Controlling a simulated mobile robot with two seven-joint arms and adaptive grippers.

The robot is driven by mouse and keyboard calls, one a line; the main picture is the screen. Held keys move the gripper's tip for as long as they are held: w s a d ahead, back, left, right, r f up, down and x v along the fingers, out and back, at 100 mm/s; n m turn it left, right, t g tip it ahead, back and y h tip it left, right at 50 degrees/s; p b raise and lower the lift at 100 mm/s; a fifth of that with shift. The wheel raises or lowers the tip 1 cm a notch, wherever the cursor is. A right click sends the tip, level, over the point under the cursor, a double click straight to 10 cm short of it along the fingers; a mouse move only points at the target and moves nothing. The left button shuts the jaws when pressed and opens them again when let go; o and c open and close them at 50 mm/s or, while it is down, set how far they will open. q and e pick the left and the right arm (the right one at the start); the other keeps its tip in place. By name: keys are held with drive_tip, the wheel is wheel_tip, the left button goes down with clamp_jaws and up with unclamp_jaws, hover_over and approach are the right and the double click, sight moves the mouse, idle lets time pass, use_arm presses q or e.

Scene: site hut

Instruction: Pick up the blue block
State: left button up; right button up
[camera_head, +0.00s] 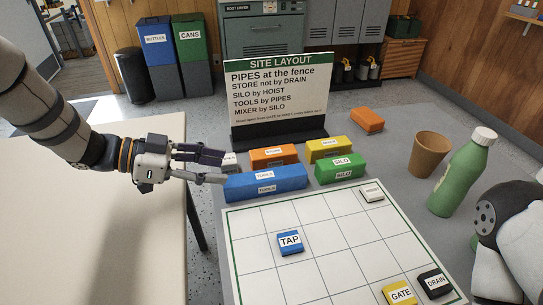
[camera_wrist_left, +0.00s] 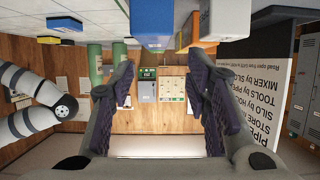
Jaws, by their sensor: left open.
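The blue block (camera_head: 265,184) is long, has white labels that seem to read TOOLS, and lies on the table just behind the white grid board (camera_head: 320,247). My left gripper (camera_head: 223,167) is open and empty, at the block's left end, with its fingers pointing right. The fingers overlap the block's left end in the head view; I cannot tell whether they touch it. In the left wrist view the open jaws (camera_wrist_left: 160,88) have nothing between them, and a blue block (camera_wrist_left: 152,26) shows above them at the top edge. My right gripper is out of view.
Orange (camera_head: 273,156), yellow (camera_head: 329,148) and green (camera_head: 340,168) blocks stand close behind and right of the blue one. The layout sign (camera_head: 278,90) rises behind. A small blue TAP tile (camera_head: 290,243) lies on the board. A cup (camera_head: 429,154) and green bottle (camera_head: 462,172) stand right.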

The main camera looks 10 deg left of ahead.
sight(259, 176)
use_arm(q)
drive_tip(key=x, duration=1.1)
drive_tip(key=shift+s+d+f+b, duration=0.2)
drive_tip(key=shift+s+d+b, duration=0.05)
drive_tip(key=shift+d+b, duration=0.15)
drive_tip(key=shift+a, duration=0.1)
clamp_jaws()
